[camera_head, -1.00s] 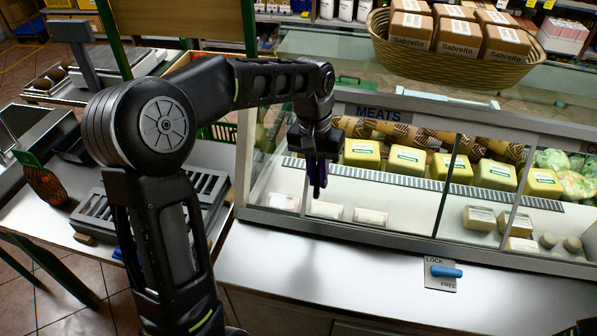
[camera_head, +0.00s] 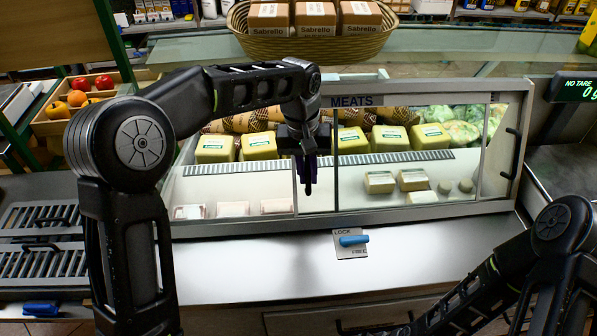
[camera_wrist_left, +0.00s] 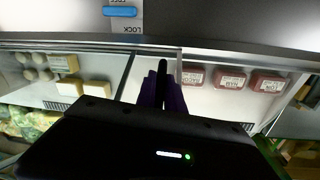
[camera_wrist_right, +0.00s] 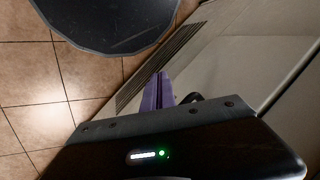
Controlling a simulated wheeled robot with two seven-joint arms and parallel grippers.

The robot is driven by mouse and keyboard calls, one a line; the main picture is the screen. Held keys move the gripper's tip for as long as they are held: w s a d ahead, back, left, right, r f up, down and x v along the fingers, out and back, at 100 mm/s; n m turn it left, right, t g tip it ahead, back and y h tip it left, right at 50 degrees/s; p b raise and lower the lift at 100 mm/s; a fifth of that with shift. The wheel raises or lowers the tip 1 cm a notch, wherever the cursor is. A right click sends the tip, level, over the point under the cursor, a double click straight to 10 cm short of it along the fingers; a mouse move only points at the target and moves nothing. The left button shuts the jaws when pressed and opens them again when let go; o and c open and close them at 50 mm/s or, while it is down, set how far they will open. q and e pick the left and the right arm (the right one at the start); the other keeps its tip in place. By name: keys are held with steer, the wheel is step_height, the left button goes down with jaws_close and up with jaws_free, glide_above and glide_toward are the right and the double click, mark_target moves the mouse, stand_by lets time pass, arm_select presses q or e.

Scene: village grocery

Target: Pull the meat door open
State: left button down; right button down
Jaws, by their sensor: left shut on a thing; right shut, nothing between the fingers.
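The meat case has a glass front under the MEATS sign (camera_head: 351,101). My left gripper (camera_head: 308,188) is in front of the glass near the middle of the case. It is shut on a dark upright handle (camera_wrist_left: 161,72) in the left wrist view, apparently that of the meat door. A glass pane edge (camera_head: 295,190) stands just left of the gripper. The stretch left of it, in front of the white packs (camera_head: 232,209), looks uncovered. The gripper hides part of the handle. My right gripper (camera_wrist_right: 158,92) is shut and empty, low near a pale panel.
A lock plate with a blue lever (camera_head: 353,240) is on the counter below the case. A black handle (camera_head: 513,153) is at the case's right end. A basket of boxes (camera_head: 313,46) stands on top. The white counter front (camera_head: 240,255) is clear.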

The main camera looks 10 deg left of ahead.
arm_select(q)
steer(key=c, duration=1.5)
jaws_free()
steer(key=shift+o, duration=0.2)
step_height(320, 180, up, 8)
steer(key=b, duration=0.1)
steer(key=shift+a, duration=0.4)
steer(key=shift+f, duration=0.1)
